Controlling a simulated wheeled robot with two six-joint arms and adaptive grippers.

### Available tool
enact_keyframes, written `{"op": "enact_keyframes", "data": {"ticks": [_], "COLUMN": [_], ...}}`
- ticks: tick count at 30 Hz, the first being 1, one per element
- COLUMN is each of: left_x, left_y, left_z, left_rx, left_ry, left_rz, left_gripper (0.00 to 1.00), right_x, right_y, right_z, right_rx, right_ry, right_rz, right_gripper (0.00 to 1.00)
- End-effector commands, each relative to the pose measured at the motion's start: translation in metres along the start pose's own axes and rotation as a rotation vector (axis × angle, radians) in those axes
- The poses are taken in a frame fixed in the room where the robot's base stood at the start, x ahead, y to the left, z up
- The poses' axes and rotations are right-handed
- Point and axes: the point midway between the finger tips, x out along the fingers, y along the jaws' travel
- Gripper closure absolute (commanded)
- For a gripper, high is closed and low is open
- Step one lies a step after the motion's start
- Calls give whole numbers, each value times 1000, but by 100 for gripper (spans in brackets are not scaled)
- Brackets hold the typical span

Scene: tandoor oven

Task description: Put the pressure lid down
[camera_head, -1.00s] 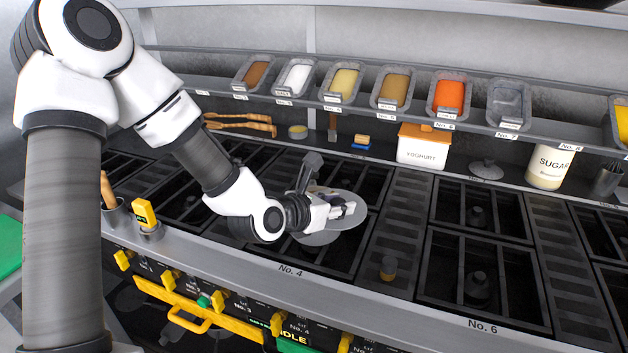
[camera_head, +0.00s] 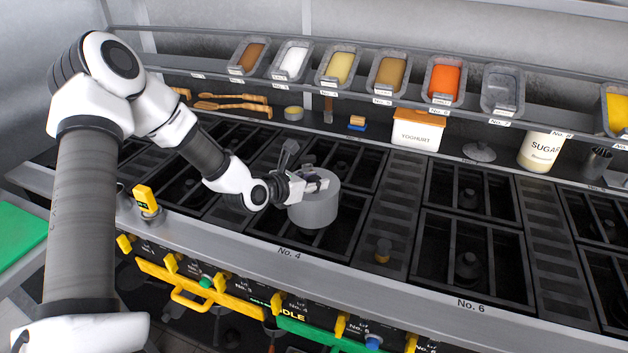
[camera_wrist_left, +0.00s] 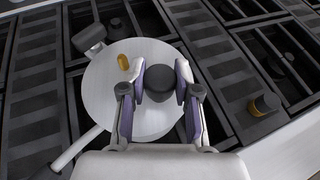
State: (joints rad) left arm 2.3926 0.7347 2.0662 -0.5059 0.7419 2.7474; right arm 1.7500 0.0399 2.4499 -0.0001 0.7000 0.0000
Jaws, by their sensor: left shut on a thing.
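The pressure lid shows in the left wrist view as a pale round disc (camera_wrist_left: 103,88) with a dark central knob (camera_wrist_left: 160,80) and a small orange-yellow piece (camera_wrist_left: 123,62). My left gripper (camera_head: 318,184) is shut on the lid, its fingers either side of the knob in the left wrist view (camera_wrist_left: 160,88). In the head view, a grey cylindrical body (camera_head: 315,211) shows under the gripper, over the burner area behind the No. 4 label. I cannot tell whether that body is the lid's own side or a pot beneath it, nor whether it touches the grate. My right gripper is not in view.
Open black burner grates (camera_head: 468,245) lie to the right. A shelf behind holds a yoghurt box (camera_head: 416,131), a sugar jar (camera_head: 541,150) and wooden tongs (camera_head: 232,106). Ingredient trays (camera_head: 444,82) line the upper rack. A yellow-handled item (camera_head: 146,200) stands at the front left.

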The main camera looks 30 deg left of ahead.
Motion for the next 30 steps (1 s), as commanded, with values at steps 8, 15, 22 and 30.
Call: {"op": "enact_keyframes", "data": {"ticks": [8, 15, 22, 30], "left_x": [1, 0, -28, -80], "left_y": [0, 0, 1, 2], "left_z": [-2, 0, 3, 8], "left_rx": [0, 0, -12, -15], "left_ry": [0, 1, -3, -2], "left_rz": [0, 0, 1, 3], "left_gripper": [44, 44, 44, 44], "right_x": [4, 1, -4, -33], "right_y": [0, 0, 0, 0], "right_z": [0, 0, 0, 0], "right_rx": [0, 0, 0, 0], "right_ry": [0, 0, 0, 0], "right_rz": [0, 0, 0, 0], "right_gripper": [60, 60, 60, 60]}}
